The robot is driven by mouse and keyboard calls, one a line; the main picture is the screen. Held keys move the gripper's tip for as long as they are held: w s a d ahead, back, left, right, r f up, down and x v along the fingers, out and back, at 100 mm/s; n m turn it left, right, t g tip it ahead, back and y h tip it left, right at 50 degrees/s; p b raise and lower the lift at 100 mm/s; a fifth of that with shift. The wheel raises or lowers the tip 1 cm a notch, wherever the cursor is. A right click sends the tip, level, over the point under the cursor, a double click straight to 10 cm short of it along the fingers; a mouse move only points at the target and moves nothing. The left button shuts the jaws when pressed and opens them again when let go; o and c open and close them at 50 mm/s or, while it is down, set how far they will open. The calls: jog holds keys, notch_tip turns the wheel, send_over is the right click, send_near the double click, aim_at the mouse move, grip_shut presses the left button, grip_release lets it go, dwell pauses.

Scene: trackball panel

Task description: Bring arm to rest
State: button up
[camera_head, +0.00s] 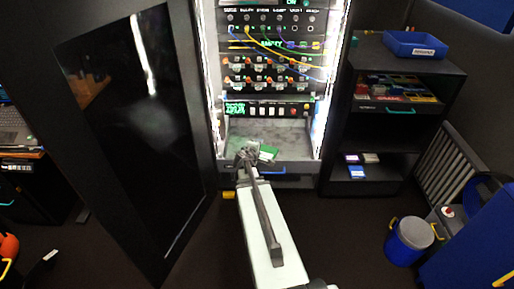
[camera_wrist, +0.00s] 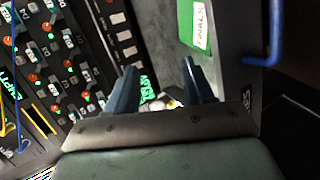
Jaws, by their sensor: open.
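My gripper (camera_head: 247,155) is at the end of my raised arm, in front of the lower shelf of a lit panel rack. In the wrist view my gripper (camera_wrist: 160,88) shows two dark blue fingers spread apart, with no object held between them. The rack (camera_head: 270,70) has rows of knobs, coloured cables and lit buttons. A green and white card (camera_head: 268,153) lies on the grey shelf surface (camera_head: 285,135) just right of my gripper; it also shows in the wrist view (camera_wrist: 196,25). I cannot make out a trackball.
A large dark door (camera_head: 135,120) stands open left of the rack. A shelf unit (camera_head: 400,110) with a blue tray (camera_head: 415,45) stands on the right. A blue bin (camera_head: 409,240) is on the floor at lower right. A drawer with a blue handle (camera_head: 272,171) lies below the shelf surface.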

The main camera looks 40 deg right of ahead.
dwell(0.3)
jog(key=s+a+f+m+g+y, duration=0.5)
jog(key=s+a+f+m+g, duration=0.3)
jog(key=s+f, duration=0.35)
jog(key=s+a+f+g+y, duration=0.1)
jog(key=s+a+f+y, duration=0.2)
jog(key=a, duration=0.5)
jog(key=s+a+f+m+y, duration=0.1)
jog(key=s+a+f+y, duration=0.1)
jog(key=s+a+f, duration=0.35)
jog(key=s+a+f+g+y, duration=0.15)
jog(key=a+f, duration=0.25)
jog(key=a, duration=0.7)
jog(key=s+a+f+n+g, duration=0.2)
jog(key=s+a+f, duration=0.5)
jog(key=s+a, duration=0.6)
jog(key=shift+s+f+n, duration=0.15)
jog(key=shift+n, duration=0.55)
jog(key=shift+g+h, duration=0.25)
jog(key=shift+c, duration=0.3)
